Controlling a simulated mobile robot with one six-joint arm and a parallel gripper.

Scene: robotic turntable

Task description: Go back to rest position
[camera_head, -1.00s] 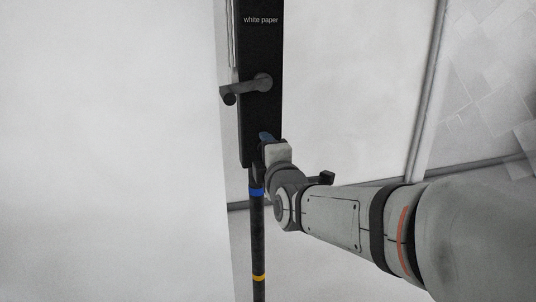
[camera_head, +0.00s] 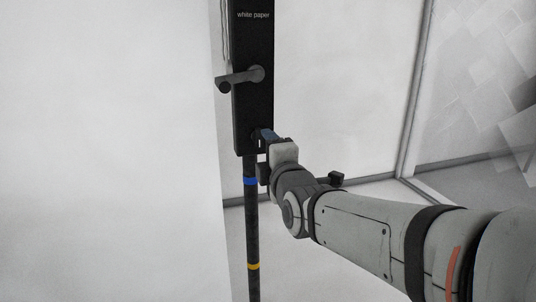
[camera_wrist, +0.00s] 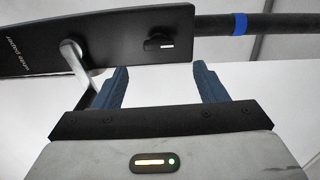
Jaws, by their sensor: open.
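My gripper (camera_wrist: 161,88) is open and empty in the wrist view, with its two blue fingers apart. In the head view my gripper (camera_head: 264,140) is beside the lower end of a black panel (camera_head: 254,105) labelled "white paper". The panel carries a grey lever handle (camera_head: 240,78). In the wrist view the panel (camera_wrist: 130,45) lies across the top, with a small black knob (camera_wrist: 158,43) beyond the gap between the fingers. The handle (camera_wrist: 75,60) shows at the left, behind the left finger. I cannot tell whether a finger touches the panel.
A black pole (camera_head: 252,220) with blue and yellow bands runs down from the panel. A white wall surface (camera_head: 110,150) fills the left. A pale panel with a grey frame (camera_head: 416,90) stands at the right. Pale floor shows low down.

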